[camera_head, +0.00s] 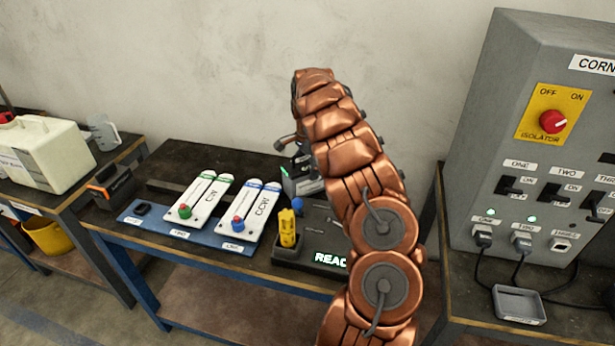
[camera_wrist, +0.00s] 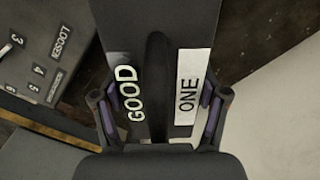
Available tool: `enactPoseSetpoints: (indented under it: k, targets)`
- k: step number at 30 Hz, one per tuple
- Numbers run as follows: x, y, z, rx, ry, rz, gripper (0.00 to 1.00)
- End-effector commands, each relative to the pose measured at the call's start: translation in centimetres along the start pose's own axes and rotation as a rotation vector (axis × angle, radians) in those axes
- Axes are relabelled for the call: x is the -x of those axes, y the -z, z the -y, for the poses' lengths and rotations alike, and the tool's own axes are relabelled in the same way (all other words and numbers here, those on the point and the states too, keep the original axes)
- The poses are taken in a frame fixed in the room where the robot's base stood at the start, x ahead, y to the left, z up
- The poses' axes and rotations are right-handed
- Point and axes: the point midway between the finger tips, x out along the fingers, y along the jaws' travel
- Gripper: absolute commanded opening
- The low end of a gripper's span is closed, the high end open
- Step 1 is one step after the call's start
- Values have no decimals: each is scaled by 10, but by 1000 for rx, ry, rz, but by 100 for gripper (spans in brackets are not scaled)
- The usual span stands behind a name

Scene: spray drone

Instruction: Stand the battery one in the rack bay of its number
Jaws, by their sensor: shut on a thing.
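The battery one (camera_wrist: 187,105) is a dark block with a white label reading ONE and a lit word GOOD on its end, filling the middle of the wrist view. My gripper (camera_wrist: 160,110) is shut on it, with a finger on each side. In the head view my copper arm hides most of the gripper. A grey box with a small green light (camera_head: 301,180) shows partly behind the arm, but I cannot tell whether it is the battery. I cannot make out the rack bays in either view.
A workbench holds a blue mat (camera_head: 165,226) with CW and CCW propeller packs, a yellow tool (camera_head: 288,228) and a dark unit with a lit sign (camera_head: 330,258). A grey isolator cabinet (camera_head: 540,130) stands right, with a small tray (camera_head: 518,305). A dark numbered panel (camera_wrist: 40,65) lies left in the wrist view.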

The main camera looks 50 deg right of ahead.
Motion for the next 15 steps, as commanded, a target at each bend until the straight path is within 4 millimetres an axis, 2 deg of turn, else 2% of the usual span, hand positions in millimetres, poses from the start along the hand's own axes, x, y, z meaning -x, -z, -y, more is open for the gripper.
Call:
enactPoseSetpoints:
  k: [1,15]
  targets:
    - [0,0,0,0,0,0,50]
    - [1,0,0,0,1,-1,3]
